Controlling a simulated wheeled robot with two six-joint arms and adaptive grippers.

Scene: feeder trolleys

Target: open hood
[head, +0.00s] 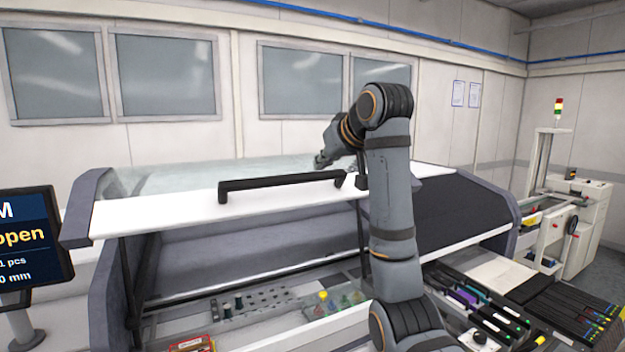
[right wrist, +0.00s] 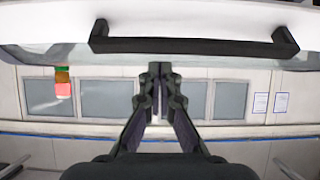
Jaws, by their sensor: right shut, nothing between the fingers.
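The hood (head: 150,215) has a white front edge, a clear top and a long black handle (head: 280,183). It is raised, with a wide gap under its front edge showing the machine's inside. My right gripper (head: 321,160) is shut and empty, above and beyond the right part of the handle in the head view. In the right wrist view the closed fingertips (right wrist: 158,68) point toward the handle (right wrist: 190,45), which lies across the top of the picture. They do not grip it; contact cannot be told. My left gripper is not in view.
A screen (head: 28,245) reading "open" stands at the left. Parts lie on the machine bed (head: 262,300) under the hood. Feeders (head: 570,308) fill the lower right. A machine with a signal light (head: 558,106) stands at the far right. My right arm crosses before the hood.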

